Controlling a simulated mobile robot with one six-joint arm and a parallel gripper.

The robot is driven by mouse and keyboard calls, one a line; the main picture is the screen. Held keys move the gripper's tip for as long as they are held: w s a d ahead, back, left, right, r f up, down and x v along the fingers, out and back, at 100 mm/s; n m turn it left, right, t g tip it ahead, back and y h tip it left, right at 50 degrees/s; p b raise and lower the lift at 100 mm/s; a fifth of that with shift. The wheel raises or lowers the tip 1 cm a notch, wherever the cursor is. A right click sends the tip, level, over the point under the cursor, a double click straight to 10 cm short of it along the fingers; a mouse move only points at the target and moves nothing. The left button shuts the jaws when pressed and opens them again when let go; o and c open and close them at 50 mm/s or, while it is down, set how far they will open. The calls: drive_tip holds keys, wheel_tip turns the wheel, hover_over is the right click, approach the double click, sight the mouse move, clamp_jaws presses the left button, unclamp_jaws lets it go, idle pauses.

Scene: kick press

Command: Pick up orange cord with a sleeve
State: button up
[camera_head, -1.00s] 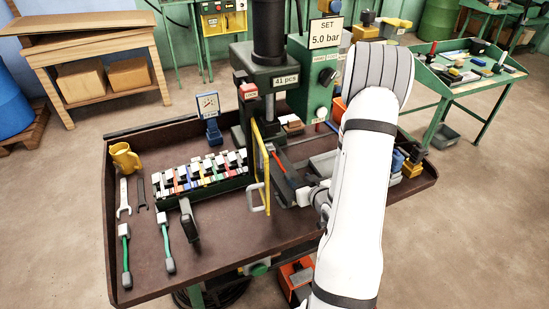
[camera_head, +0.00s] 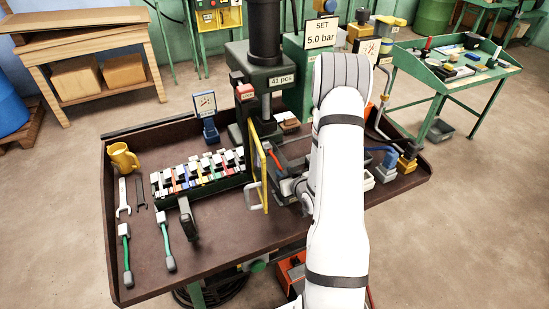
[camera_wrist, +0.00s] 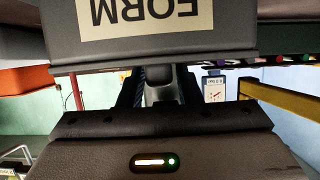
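A dark rack (camera_head: 222,188) left of the press holds a row of short cords with white ends and small coloured parts. They are too small for me to single out the orange cord or a sleeve with certainty. My gripper (camera_head: 300,190) is low beside the yellow guard, right of the rack, mostly hidden by my arm and the press parts. The wrist view shows a dark block with an upside-down FORM label (camera_wrist: 146,14) close above. The fingertips are not clear there, and I see no cord held.
The press (camera_head: 268,78) and its yellow guard frame (camera_head: 260,165) stand between the rack and my arm.

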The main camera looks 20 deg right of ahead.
clamp_jaws()
drive_tip(key=shift+r, duration=0.15)
